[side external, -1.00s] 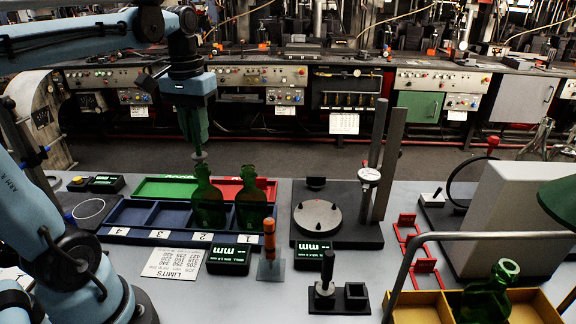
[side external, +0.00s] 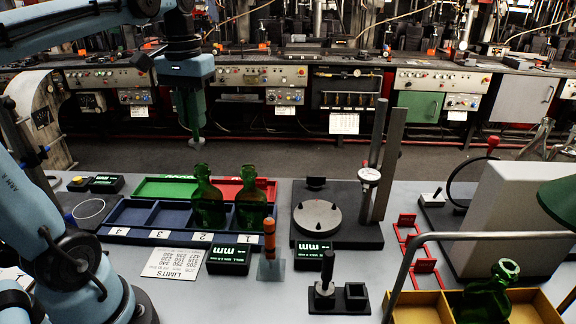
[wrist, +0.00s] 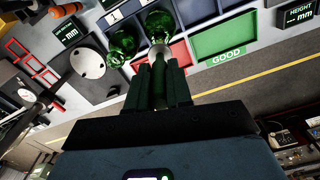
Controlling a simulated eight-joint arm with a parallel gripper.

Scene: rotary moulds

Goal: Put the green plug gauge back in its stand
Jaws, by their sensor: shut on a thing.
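My gripper (side external: 192,125) is shut, hanging above the far edge of the bench behind the bins. In the wrist view its jaws (wrist: 158,88) are closed on the green plug gauge (wrist: 158,55), whose pale grey end points away from the jaws. Most of its handle is hidden between the fingers. A small black stand (side external: 356,297) with an open square socket is at the front of the bench, beside a black-handled upright piece (side external: 326,272). An orange-handled gauge (side external: 269,238) stands upright in a grey holder. Which holder belongs to the green gauge I cannot tell.
Two green bottles (side external: 207,200) (side external: 252,203) stand in the blue numbered bin rack (side external: 120,232), with green (side external: 150,188) and red trays behind. A dial gauge (side external: 369,175) stands on a plate at centre. A yellow box (side external: 415,305) holds another bottle. Bench surface between is partly clear.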

